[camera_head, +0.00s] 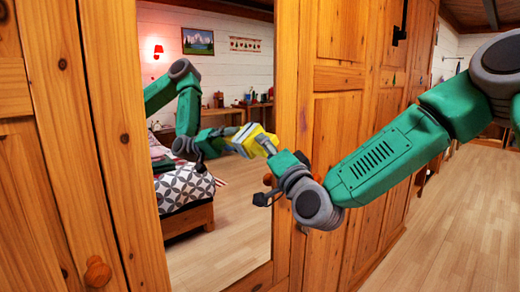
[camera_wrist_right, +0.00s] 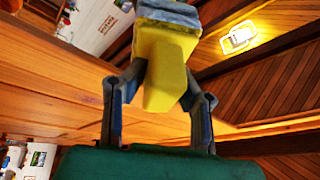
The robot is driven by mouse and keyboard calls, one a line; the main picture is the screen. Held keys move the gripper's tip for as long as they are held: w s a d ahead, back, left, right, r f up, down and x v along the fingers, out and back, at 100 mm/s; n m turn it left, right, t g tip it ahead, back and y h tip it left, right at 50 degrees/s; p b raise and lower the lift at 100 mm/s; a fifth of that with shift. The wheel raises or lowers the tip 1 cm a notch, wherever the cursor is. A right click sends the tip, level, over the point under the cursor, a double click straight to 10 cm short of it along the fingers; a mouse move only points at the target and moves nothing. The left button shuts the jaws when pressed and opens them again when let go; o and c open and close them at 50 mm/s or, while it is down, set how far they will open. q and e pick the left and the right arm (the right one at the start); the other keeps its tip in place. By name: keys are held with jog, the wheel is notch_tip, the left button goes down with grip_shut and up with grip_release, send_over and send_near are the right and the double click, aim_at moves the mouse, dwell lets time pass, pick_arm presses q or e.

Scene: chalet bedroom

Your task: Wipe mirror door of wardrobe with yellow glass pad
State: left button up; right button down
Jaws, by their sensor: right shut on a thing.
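The mirror door (camera_head: 240,228) of the wooden wardrobe stands at the centre left in the head view. My right gripper (camera_head: 266,150) is in front of the mirror near its right edge, shut on the yellow glass pad (camera_head: 264,141). The pad's reflection shows just left of it, and I cannot tell whether pad and glass touch. In the right wrist view, the yellow pad (camera_wrist_right: 165,60) with a grey-blue face sits between the two fingers of my right gripper (camera_wrist_right: 158,85). My left gripper is not in view.
Wooden wardrobe panels (camera_head: 345,135) flank the mirror. A round wooden knob (camera_head: 97,272) sticks out at the lower left. The mirror reflects my arm, a bed, a red lamp and a picture. The wooden floor (camera_head: 460,230) at the right is clear.

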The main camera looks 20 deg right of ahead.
jog(key=shift+s+d+f, duration=0.1)
jog(key=shift+s+d, duration=0.15)
jog(key=shift+s, duration=0.3)
jog(key=shift+s+d, duration=0.25)
jog(key=shift+s, duration=0.5)
jog(key=shift+s+d, duration=0.3)
jog(key=shift+s, duration=0.4)
jog(key=shift+s+d, duration=0.25)
jog(key=shift+s, duration=0.5)
jog(key=s, duration=0.1)
jog(key=s+d, duration=0.1)
jog(key=shift+s, duration=0.4)
